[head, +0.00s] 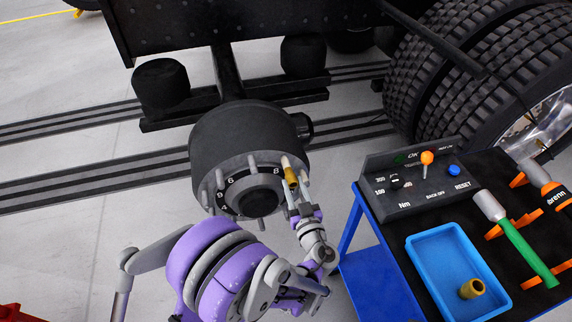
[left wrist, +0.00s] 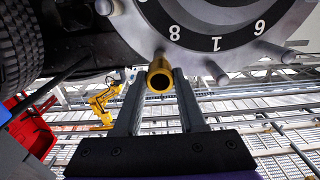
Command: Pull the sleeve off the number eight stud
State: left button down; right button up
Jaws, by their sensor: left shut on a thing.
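The hub (head: 235,140) has a numbered face with several studs around it. A brass sleeve (head: 290,175) is at the pale number eight stud (head: 285,161), on the upper right of the face. My left gripper (head: 291,188) is shut on the sleeve. In the left wrist view the sleeve (left wrist: 160,78) sits between the fingertips, its open end facing the camera, in line with the stud (left wrist: 159,55) behind it. I cannot tell how much of the stud is still inside the sleeve. My right gripper is not in view.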

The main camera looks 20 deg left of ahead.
pick_arm(q)
jog(key=shift+v, duration=1.05)
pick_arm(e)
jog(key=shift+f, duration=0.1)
pick_arm(q)
jog(key=shift+s, duration=0.1)
jog(key=shift+b+v, duration=0.3)
jog(key=shift+v, duration=2.15)
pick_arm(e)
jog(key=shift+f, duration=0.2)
